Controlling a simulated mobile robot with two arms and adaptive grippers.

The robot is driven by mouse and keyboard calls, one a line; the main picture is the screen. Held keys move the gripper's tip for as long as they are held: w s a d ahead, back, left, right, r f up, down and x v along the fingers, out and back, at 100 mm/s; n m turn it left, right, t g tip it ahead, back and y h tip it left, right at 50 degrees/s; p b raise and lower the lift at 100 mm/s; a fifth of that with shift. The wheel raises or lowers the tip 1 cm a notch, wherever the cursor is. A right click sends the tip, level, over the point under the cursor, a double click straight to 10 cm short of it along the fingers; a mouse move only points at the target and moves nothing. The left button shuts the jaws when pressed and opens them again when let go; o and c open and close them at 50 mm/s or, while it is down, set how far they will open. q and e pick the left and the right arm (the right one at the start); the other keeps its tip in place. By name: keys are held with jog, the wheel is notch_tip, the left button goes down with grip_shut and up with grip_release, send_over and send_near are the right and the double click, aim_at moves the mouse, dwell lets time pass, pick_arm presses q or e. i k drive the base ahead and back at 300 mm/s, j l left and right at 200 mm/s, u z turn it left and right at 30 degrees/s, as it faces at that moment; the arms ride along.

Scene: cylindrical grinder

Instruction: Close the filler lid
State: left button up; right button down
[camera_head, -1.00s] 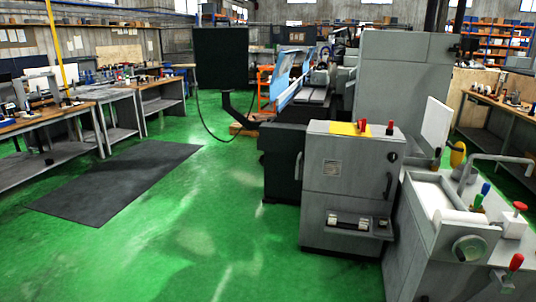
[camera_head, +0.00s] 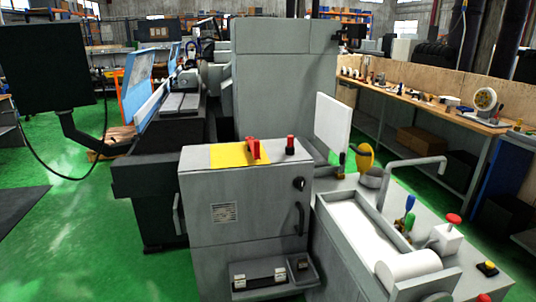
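A yellow rounded lid (camera_head: 366,156), which looks like the filler lid, stands raised on the coolant unit at the right of the grinder. It is tilted up beside a short grey round neck (camera_head: 372,178), so it appears open. Neither of my grippers is in view.
A white upright panel (camera_head: 333,122) stands just left of the lid, and a bent grey pipe (camera_head: 415,162) is on its right. In front lie a white trough (camera_head: 360,232) and a red-knobbed block (camera_head: 450,235). A grey cabinet (camera_head: 245,215) stands left. A workbench (camera_head: 430,103) lines the right.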

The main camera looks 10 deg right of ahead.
aim_at(359, 157)
jog(key=i+l+z, duration=0.5)
jog(key=i+z, duration=0.35)
